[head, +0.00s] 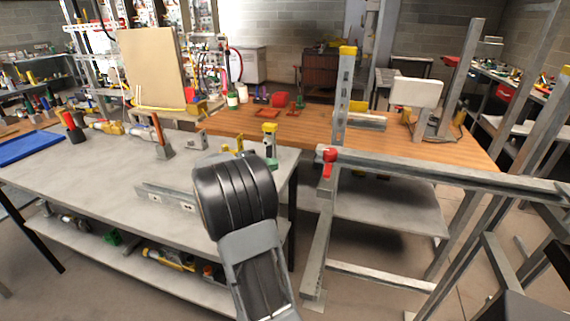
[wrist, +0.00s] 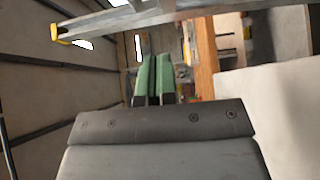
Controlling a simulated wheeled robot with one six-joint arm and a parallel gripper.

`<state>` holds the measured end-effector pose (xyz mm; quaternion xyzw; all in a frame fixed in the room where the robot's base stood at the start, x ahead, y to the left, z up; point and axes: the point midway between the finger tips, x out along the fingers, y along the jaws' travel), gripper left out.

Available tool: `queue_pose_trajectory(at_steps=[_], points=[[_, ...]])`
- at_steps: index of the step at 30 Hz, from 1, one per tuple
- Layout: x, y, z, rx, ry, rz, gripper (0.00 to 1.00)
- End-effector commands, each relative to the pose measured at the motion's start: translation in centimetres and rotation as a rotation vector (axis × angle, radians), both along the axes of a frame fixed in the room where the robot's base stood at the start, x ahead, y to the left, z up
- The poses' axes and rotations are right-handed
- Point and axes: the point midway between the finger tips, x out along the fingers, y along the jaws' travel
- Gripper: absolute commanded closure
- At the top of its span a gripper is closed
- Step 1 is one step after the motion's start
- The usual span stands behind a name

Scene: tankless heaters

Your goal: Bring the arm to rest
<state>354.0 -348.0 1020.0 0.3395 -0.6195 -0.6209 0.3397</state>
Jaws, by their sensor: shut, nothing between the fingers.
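My arm rises in front of the grey workbench (head: 100,180) in the head view, its dark rounded joint covering part of the bench's right end. My gripper's fingertips are hidden in the head view. In the wrist view my gripper (wrist: 153,75) shows two green fingers side by side, shut with no object between them. A metal beam (wrist: 150,18) crosses the top of the wrist view, above the fingers.
A metal frame with a post (head: 342,100) and a horizontal rail (head: 450,180) stands right of my arm. A red clamp (head: 329,157) sits on the rail. A wooden-topped bench (head: 440,147) lies behind. Tools, a blue tray (head: 28,147) and a cardboard panel (head: 150,68) occupy the left.

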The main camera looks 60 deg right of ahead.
Motion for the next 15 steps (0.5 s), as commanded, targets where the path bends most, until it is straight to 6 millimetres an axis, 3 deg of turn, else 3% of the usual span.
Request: queue_pose_trajectory(at_steps=[6, 15], points=[[1.3, 1.9, 0.0, 0.000, -0.001, 0.004, 1.00], [1.5, 2.6, 0.1, 0.007, -0.003, 0.006, 1.00]])
